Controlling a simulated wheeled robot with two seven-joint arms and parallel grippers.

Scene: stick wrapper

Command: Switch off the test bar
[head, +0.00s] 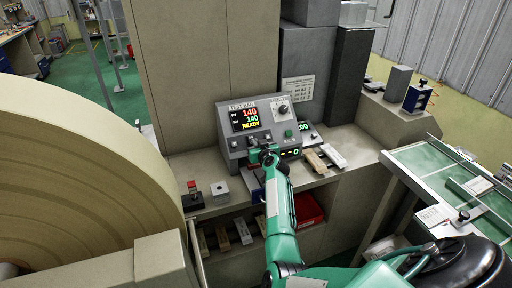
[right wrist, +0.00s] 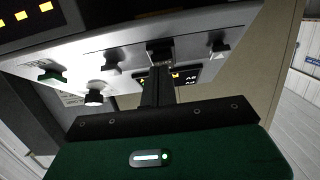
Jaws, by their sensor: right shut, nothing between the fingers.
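The test bar unit (head: 237,104) is a grey sloped control box on the bench, with a lit display (head: 245,118) reading 140, 140 and READY. A black knob (head: 283,109) and a green button (head: 288,133) sit to the right of the display. My right gripper (head: 264,156) is at the lower front of the panel and hides part of it. In the right wrist view its closed fingers (right wrist: 158,84) reach toward a dark switch (right wrist: 160,49) on the panel; I cannot tell whether they touch. Other small controls (right wrist: 110,61) are beside it. My left gripper is out of view.
A small box with a red button (head: 192,187) and a grey block (head: 220,190) stand left on the bench. Pale bars (head: 316,161) lie to the right. A red bin (head: 309,210) is below. A large tan roll (head: 80,170) fills the left.

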